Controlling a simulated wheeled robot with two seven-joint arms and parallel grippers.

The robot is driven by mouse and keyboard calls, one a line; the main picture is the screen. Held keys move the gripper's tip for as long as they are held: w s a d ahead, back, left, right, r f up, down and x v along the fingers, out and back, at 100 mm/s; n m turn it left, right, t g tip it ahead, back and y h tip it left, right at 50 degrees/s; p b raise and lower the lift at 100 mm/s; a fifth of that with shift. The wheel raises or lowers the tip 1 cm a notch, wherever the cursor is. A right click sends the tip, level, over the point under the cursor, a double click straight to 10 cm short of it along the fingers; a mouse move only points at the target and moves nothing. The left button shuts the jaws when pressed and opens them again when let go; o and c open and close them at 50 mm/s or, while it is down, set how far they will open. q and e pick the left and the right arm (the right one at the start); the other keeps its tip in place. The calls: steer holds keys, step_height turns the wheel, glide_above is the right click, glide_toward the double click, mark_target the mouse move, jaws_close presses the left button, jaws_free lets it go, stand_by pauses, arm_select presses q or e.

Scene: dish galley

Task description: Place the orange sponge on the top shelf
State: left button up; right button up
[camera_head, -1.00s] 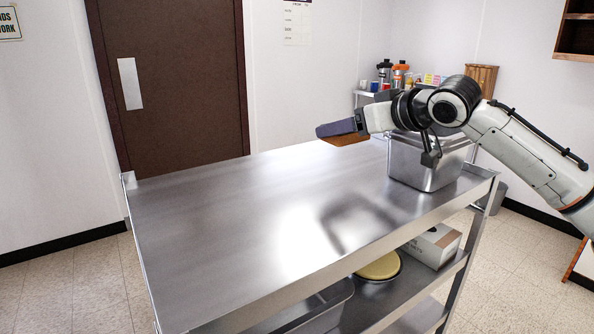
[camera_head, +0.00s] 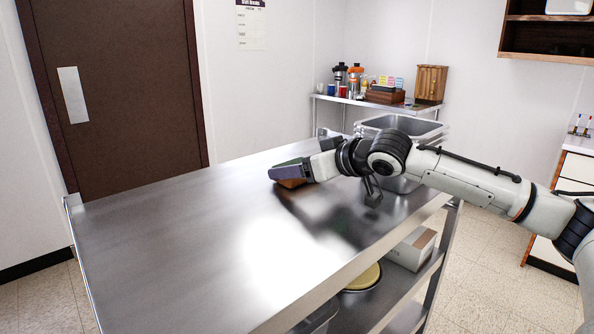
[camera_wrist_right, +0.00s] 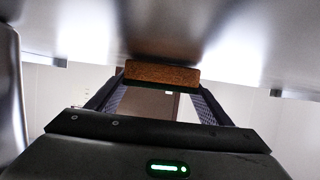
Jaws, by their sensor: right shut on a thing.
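The orange sponge (camera_head: 291,183) is held at the fingertips of my right gripper (camera_head: 290,172), which is shut on it. The dark fingers cover its upper part in the head view. In the right wrist view the sponge (camera_wrist_right: 162,73) spans between the two fingers, flat and brownish orange. It is low over the steel top shelf (camera_head: 180,240) of the cart, near its far edge. I cannot tell whether it touches the surface. My left gripper is not in view.
A steel pan (camera_head: 400,123) stands at the shelf's right end, partly behind my right arm. The left and middle of the top shelf are bare. A white box (camera_head: 412,248) and a round yellow-topped container (camera_head: 362,277) sit on the shelf below.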

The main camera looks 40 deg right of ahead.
steer(key=shift+f, duration=0.1)
steer(key=shift+f, duration=0.15)
steer(key=o, duration=1)
steer(key=shift+r, duration=0.2)
steer(key=shift+s, duration=0.35)
steer(key=b+v, duration=0.1)
steer(key=v, duration=0.8)
steer(key=shift+s+r+b, duration=0.15)
steer(key=shift+s+b, duration=0.1)
steer(key=shift+b, duration=0.15)
steer(key=shift+v, duration=0.85)
